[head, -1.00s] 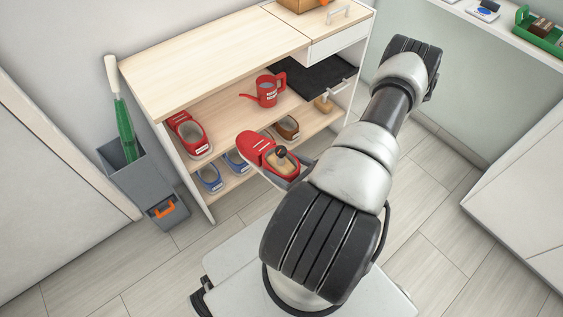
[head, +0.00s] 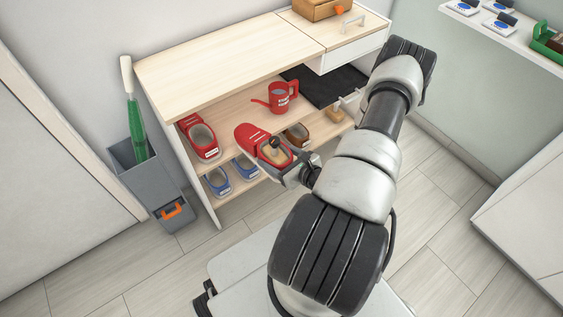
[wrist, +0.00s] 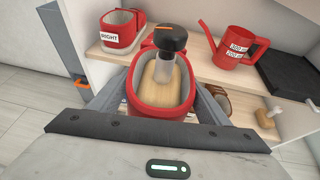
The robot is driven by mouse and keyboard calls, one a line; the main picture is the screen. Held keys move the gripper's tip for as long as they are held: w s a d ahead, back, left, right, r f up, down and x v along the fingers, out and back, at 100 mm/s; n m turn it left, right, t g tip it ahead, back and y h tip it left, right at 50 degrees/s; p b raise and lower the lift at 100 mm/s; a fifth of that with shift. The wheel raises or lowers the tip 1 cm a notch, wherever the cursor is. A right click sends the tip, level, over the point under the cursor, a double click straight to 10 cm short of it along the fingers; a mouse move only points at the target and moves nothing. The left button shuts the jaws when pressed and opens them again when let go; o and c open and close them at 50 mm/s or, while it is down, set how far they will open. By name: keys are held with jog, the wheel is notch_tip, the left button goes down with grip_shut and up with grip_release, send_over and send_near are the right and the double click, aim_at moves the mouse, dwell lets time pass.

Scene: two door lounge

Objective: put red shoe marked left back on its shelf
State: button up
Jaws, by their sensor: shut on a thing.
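A red shoe (head: 250,136) with a wooden shoe tree and a dark knob inside is held in my gripper (head: 298,170); in the wrist view the shoe (wrist: 146,115) sits between the two fingers (wrist: 163,95). No label on it is readable. It is in front of the wooden shelf unit (head: 240,110), apart from the boards as far as I can tell. A matching red shoe (head: 203,142) stands on the upper shelf at the left; its label reads RIGHT in the wrist view (wrist: 120,30). The shelf space behind the held shoe is partly hidden.
A red watering can (head: 280,97) and a black mat (head: 325,85) are on the upper shelf. Blue shoes (head: 217,181) stand on the lower shelf. A brown shoe (head: 297,134) is right of the held shoe. A grey bin (head: 150,178) stands left of the unit.

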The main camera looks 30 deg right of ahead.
aim_at(246, 125)
jog(key=w+b, duration=0.1)
jog(key=w, duration=0.4)
jog(key=w+f+b, duration=0.1)
jog(key=w+b, duration=0.1)
jog(key=w, duration=0.3)
jog(key=w+b, duration=0.1)
jog(key=w, duration=0.4)
jog(key=shift+w+a+f+b, duration=0.15)
jog(key=shift+w+a+b, duration=0.1)
jog(key=shift+a+b, duration=0.1)
jog(key=shift+d+b+x, duration=0.1)
jog(key=shift+b+x, duration=0.35)
jog(key=shift+x, duration=0.55)
jog(key=shift+d+b+x, duration=0.15)
jog(key=shift+b+x, duration=0.25)
jog(key=shift+x, duration=0.55)
jog(key=shift+w, duration=0.1)
jog(key=o, duration=1.5)
jog(key=p+v, duration=0.4)
jog(key=v, duration=1.3)
jog(key=shift+s, duration=0.35)
